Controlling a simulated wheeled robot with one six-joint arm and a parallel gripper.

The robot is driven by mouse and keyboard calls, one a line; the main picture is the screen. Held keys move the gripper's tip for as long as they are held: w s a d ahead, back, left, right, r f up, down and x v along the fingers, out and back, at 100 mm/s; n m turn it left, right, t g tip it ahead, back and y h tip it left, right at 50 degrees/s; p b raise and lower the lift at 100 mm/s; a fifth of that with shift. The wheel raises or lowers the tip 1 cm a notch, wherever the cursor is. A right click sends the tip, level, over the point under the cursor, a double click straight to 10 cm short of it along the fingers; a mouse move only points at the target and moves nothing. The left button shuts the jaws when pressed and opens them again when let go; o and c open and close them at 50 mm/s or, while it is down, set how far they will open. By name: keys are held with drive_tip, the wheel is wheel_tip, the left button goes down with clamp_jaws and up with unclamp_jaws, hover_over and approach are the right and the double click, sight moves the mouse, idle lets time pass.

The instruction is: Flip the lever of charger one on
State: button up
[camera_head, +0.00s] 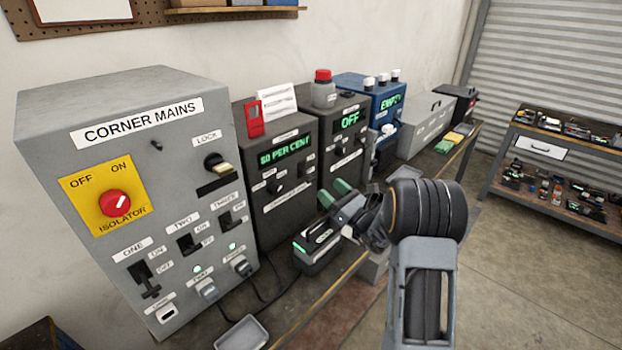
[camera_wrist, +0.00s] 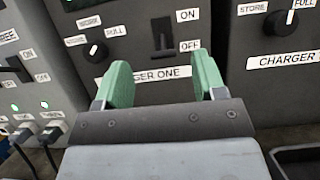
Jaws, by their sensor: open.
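Charger one (camera_head: 288,205) is a dark grey box with a green "80 PER CENT" display (camera_head: 284,153). In the wrist view its partly covered label (camera_wrist: 165,72) reads "...GER ONE". Its dark lever (camera_wrist: 162,52) sits in a vertical slot between ON above and OFF below; the handle appears low, on the OFF side. My gripper (camera_wrist: 163,82) is open and empty, with green-padded fingers. In the wrist view its fingers stand either side of and below the lever, apparently in front of the panel. In the head view my gripper (camera_head: 335,195) is in front of the chargers.
The Corner Mains cabinet (camera_head: 130,190) stands left, with cables. A second charger (camera_head: 343,140) showing "OFF" stands right of charger one. A dark battery-like pack (camera_head: 320,245) and a grey tray (camera_head: 242,332) lie on the bench. A knob (camera_wrist: 97,50) is left of the lever.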

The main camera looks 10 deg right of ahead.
sight(310, 178)
drive_tip(key=w+a, duration=0.1)
drive_tip(key=w, duration=0.1)
drive_tip(key=w+a, duration=0.1)
drive_tip(key=w, duration=0.1)
drive_tip(key=w+a+p, duration=0.1)
drive_tip(key=w+a, duration=0.1)
drive_tip(key=shift+p+x, duration=0.3)
drive_tip(key=shift+x, duration=0.45)
drive_tip(key=shift+f, duration=0.1)
drive_tip(key=shift+c, duration=0.2)
drive_tip(key=c, duration=0.9)
